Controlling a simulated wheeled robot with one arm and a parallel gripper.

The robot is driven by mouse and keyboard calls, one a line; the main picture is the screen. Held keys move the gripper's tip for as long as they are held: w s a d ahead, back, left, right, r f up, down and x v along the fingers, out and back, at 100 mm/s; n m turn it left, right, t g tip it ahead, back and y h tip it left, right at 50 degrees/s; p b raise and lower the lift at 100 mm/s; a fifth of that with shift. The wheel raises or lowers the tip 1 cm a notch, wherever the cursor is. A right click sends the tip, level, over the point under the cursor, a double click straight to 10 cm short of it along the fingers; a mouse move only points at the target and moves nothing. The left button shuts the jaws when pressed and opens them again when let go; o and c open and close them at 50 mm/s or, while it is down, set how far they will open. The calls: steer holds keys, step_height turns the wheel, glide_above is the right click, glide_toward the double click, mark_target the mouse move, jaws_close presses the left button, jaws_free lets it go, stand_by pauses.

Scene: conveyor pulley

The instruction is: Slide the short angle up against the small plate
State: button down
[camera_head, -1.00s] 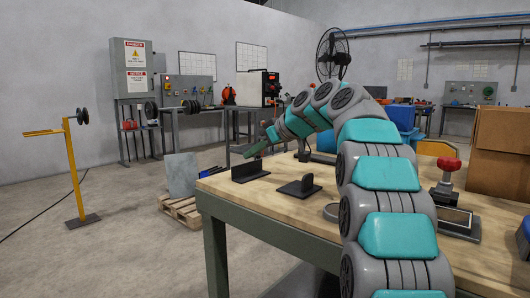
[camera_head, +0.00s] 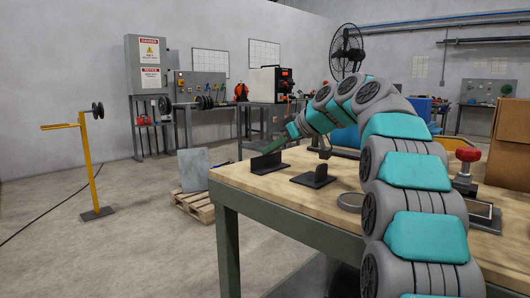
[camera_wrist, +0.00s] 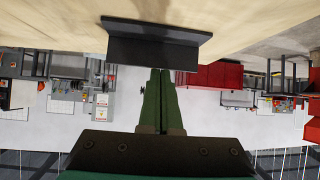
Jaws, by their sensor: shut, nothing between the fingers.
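A dark L-shaped angle (camera_head: 266,163) sits near the left edge of the wooden table, one flange upright. In the wrist view the angle (camera_wrist: 155,50) spans the top middle. A second dark piece (camera_head: 315,178), a flat base with a small upright plate, stands to its right and nearer, with a clear gap between them. My gripper (camera_head: 266,151) is shut and empty, its green fingers pointing down at the angle's upright flange. In the wrist view the fingertips (camera_wrist: 160,72) meet the angle's edge in the picture; I cannot tell whether they touch it.
The wooden tabletop (camera_head: 285,202) is bare in front of the two pieces. A round grey disc (camera_head: 350,201) lies right of them. A red-knobbed device (camera_head: 466,172) and a brown box (camera_head: 512,132) stand at the right. A pallet (camera_head: 194,205) is on the floor at left.

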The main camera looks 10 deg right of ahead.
steer(key=s+d+b, duration=0.1)
steer(key=s+d, duration=0.1)
steer(key=s+d+f+b, duration=0.1)
steer(key=s+d+b, duration=0.1)
steer(key=s, duration=0.1)
steer(key=shift+d, duration=0.1)
steer(key=shift+w+r+p, duration=0.1)
steer(key=shift+r+p, duration=0.2)
steer(key=shift+p, duration=0.05)
stand_by(0.6)
steer(key=shift+r+p, duration=0.55)
steer(key=shift+r, duration=0.35)
steer(key=shift+a, duration=0.2)
steer(key=s+d, duration=0.4)
steer(key=s+d+b, duration=0.1)
steer(key=s+d, duration=0.3)
steer(key=s, duration=0.1)
steer(key=shift+s+b, duration=0.1)
steer(key=shift+b, duration=0.2)
